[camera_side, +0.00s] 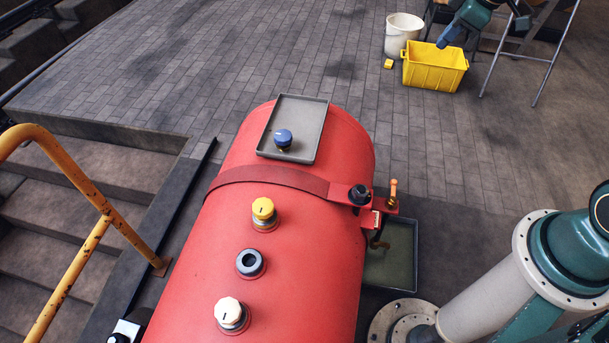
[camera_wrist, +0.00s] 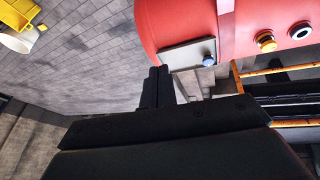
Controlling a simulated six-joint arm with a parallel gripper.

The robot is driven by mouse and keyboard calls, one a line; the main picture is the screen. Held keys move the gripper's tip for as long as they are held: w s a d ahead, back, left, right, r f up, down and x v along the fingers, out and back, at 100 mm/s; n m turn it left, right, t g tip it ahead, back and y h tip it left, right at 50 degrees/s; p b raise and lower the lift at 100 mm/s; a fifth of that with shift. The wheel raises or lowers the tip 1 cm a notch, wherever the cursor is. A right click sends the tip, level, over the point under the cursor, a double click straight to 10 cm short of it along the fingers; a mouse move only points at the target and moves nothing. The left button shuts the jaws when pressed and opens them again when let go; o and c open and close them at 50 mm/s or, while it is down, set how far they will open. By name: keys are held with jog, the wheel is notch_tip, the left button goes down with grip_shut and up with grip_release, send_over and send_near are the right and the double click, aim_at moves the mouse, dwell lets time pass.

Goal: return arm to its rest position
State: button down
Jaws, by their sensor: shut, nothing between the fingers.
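My gripper (camera_wrist: 158,72) shows in the wrist view as two dark fingers close together, with nothing between them. It is apart from the other things, in front of the floor and the red tank (camera_wrist: 185,22). My gripper is outside the side view, where only part of my arm shows at the lower right. The red tank (camera_side: 295,255) lies in the middle of the side view. A grey tray (camera_side: 306,128) sits on top of it and holds a blue knob (camera_side: 283,139). The tray (camera_wrist: 180,58) and blue knob (camera_wrist: 208,60) also show in the wrist view.
A yellow knob (camera_side: 263,211), an open dark socket (camera_side: 250,263) and a white knob (camera_side: 230,313) line the tank. A yellow railing (camera_side: 85,185) stands left. A yellow crate (camera_side: 433,72) and white bucket (camera_side: 402,35) stand at the back. The paved floor (camera_side: 230,50) is largely clear.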

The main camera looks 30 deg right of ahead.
jog(key=s+a+r+m, duration=0.2)
jog(key=s+a, duration=0.1)
jog(key=s, duration=0.5)
jog(key=s+a+r+m, duration=0.2)
jog(key=s+a+r, duration=0.1)
jog(key=s, duration=0.5)
jog(key=s+a+r+m+t, duration=0.1)
jog(key=s+a+r+m, duration=0.1)
jog(key=s, duration=0.6)
jog(key=shift+a+r+m+h, duration=0.35)
jog(key=shift+a+r, duration=0.35)
jog(key=shift+a, duration=0.45)
